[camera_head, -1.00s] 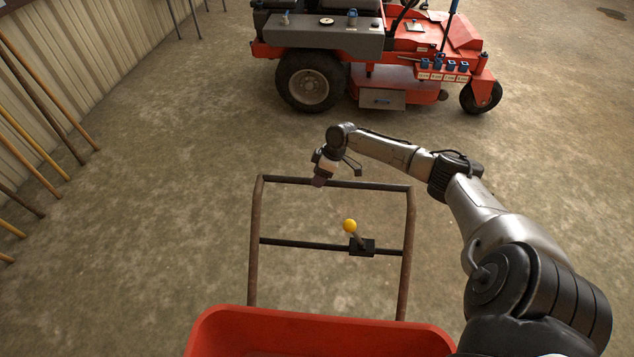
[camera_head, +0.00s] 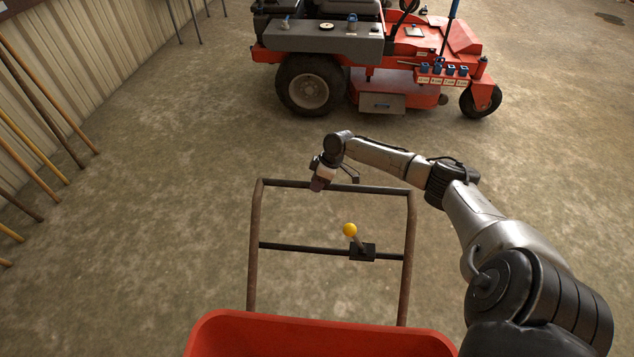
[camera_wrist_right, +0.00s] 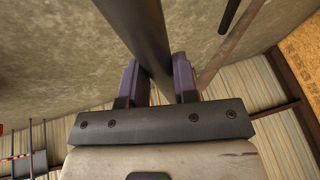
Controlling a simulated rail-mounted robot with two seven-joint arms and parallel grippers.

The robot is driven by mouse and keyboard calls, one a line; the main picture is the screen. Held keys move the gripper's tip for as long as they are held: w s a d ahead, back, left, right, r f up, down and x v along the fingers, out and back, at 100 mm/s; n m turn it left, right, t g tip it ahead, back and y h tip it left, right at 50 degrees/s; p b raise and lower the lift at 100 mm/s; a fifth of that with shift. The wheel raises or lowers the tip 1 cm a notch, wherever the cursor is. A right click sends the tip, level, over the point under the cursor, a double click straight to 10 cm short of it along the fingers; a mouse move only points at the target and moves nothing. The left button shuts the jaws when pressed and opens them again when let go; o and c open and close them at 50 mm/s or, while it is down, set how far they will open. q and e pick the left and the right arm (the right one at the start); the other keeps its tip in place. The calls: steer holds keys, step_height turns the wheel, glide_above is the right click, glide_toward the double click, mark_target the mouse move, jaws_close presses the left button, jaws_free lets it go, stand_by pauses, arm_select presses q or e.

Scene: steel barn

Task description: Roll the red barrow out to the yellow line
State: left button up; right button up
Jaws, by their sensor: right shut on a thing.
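The red barrow's tray (camera_head: 320,338) fills the bottom middle of the head view, cut off by the lower edge. Its rusty tubular handle frame (camera_head: 409,250) rises beyond the tray, with a top bar (camera_head: 375,189) across its far end. A lever with a yellow knob (camera_head: 350,229) is mounted on the lower crossbar (camera_head: 300,248). My right gripper (camera_head: 319,184) is shut on the top bar near its left-middle part. In the right wrist view, the dark bar (camera_wrist_right: 147,35) passes between the two purple-lined fingers. My left gripper is out of view. No yellow line shows.
A red ride-on mower (camera_head: 385,62) stands across the far side. Several long poles (camera_head: 40,95) lean against the corrugated wall (camera_head: 95,50) on the left. The concrete floor (camera_head: 180,190) between the barrow, wall and mower is clear.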

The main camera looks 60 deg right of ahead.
jaws_close()
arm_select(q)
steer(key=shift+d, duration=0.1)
